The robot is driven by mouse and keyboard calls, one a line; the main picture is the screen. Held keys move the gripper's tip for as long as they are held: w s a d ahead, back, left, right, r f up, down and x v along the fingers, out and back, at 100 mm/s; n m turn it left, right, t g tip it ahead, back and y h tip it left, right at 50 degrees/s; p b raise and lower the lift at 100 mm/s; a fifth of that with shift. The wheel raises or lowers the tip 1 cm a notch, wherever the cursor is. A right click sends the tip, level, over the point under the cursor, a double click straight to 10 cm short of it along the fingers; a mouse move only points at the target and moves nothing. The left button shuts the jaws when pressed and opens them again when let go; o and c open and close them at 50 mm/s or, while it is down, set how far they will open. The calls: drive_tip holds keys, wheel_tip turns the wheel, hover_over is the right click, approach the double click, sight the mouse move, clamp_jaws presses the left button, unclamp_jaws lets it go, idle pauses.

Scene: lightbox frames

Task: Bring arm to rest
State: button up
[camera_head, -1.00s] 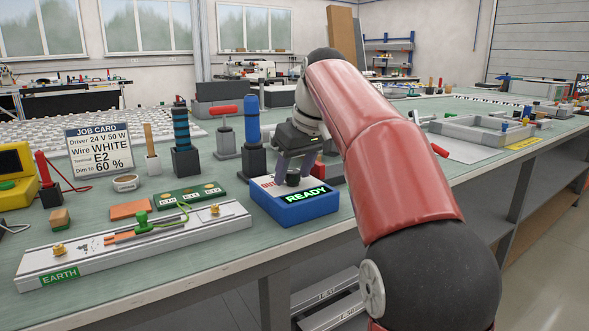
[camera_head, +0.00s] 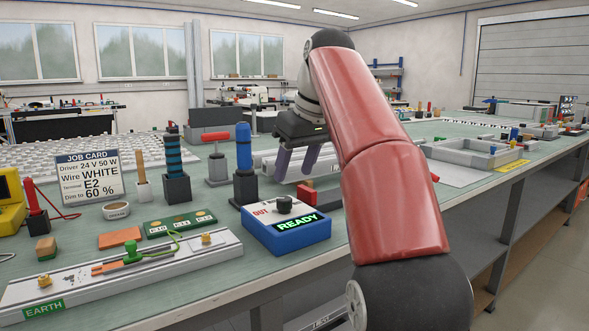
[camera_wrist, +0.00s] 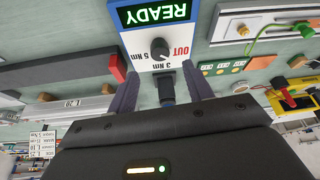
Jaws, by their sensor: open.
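My gripper (camera_head: 298,160) is open and empty, raised above the bench just behind the blue and white box (camera_head: 288,226) with the lit READY display. My red arm reaches up from the lower right and bends down to the gripper. In the wrist view, the two fingers of my gripper (camera_wrist: 162,92) stand apart, and the box's dark knob (camera_wrist: 160,48) shows beyond them. A dark upright shape (camera_wrist: 166,88) appears between the fingers in that view; I cannot tell its distance. Nothing is visibly held.
The bench (camera_head: 85,230) carries a job card (camera_head: 90,178), a blue-handled tool in a black stand (camera_head: 244,165), a green terminal board (camera_head: 180,223) and a long EARTH-marked rail (camera_head: 60,285). A grey frame (camera_head: 470,152) lies at right. Air above the bench is open.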

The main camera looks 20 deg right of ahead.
drive_tip(key=s+a+f+m+t+h, duration=0.1)
drive_tip(key=s+f+m, duration=0.4)
drive_tip(key=s+f, duration=2)
wheel_tip(320, 180, down, 4)
drive_tip(key=shift+s+a+r+t+h, duration=0.2)
drive_tip(key=shift+s+a+t+h, duration=0.1)
drive_tip(key=shift+h, duration=0.1)
